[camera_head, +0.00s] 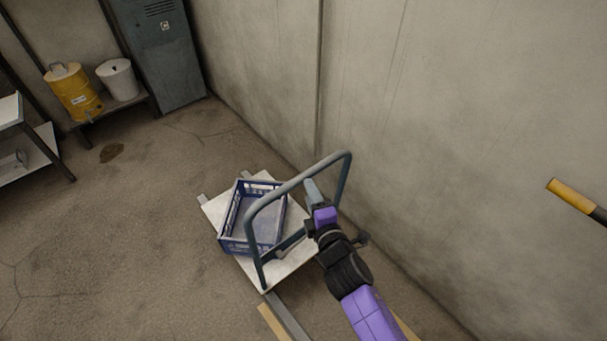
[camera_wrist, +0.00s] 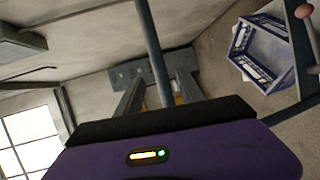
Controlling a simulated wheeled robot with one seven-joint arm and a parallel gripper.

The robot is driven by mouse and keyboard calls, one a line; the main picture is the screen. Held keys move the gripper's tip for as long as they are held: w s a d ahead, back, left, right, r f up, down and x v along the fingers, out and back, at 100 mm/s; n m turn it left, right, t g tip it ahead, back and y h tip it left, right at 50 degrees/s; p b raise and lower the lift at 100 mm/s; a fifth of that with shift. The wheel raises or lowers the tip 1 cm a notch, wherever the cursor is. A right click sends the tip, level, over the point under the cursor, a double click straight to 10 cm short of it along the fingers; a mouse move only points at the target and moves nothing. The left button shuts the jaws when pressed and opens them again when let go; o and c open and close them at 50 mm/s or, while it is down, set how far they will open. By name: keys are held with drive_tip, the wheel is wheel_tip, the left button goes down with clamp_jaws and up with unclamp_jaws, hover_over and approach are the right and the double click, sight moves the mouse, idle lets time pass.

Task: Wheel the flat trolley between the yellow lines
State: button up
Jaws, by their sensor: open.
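The flat trolley (camera_head: 284,272) has a pale deck and a grey-blue tubular push handle (camera_head: 262,200). It stands on the floor near the wall, with a blue crate (camera_head: 226,240) on its deck. My gripper (camera_head: 312,188) is at the handle's top bar, on its right part. In the wrist view, the handle bar (camera_wrist: 150,40) passes between the open fingers (camera_wrist: 158,85); I cannot tell if they touch it. A yellow line (camera_head: 272,322) shows on the floor just below the trolley. Another yellow strip (camera_head: 406,329) shows to the right of my arm, which hides part of the floor there.
A wall (camera_head: 440,130) runs close along the trolley's right side. A yellow-tipped bar (camera_head: 572,196) juts in at right. A yellow drum (camera_head: 74,92), a white bucket (camera_head: 119,80) and a grey locker (camera_head: 158,60) stand at the back left. The floor left of the trolley is clear.

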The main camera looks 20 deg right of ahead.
sight(304, 177)
drive_tip(key=shift+n, duration=0.4)
drive_tip(key=w, duration=0.2)
drive_tip(key=w+f, duration=0.1)
drive_tip(key=w, duration=0.2)
drive_tip(key=w+b, duration=0.1)
drive_tip(key=w, duration=0.1)
drive_tip(key=shift+w+d+f, duration=0.2)
drive_tip(key=shift+w+d, duration=0.1)
drive_tip(key=shift+d, duration=0.1)
clamp_jaws()
idle(0.8)
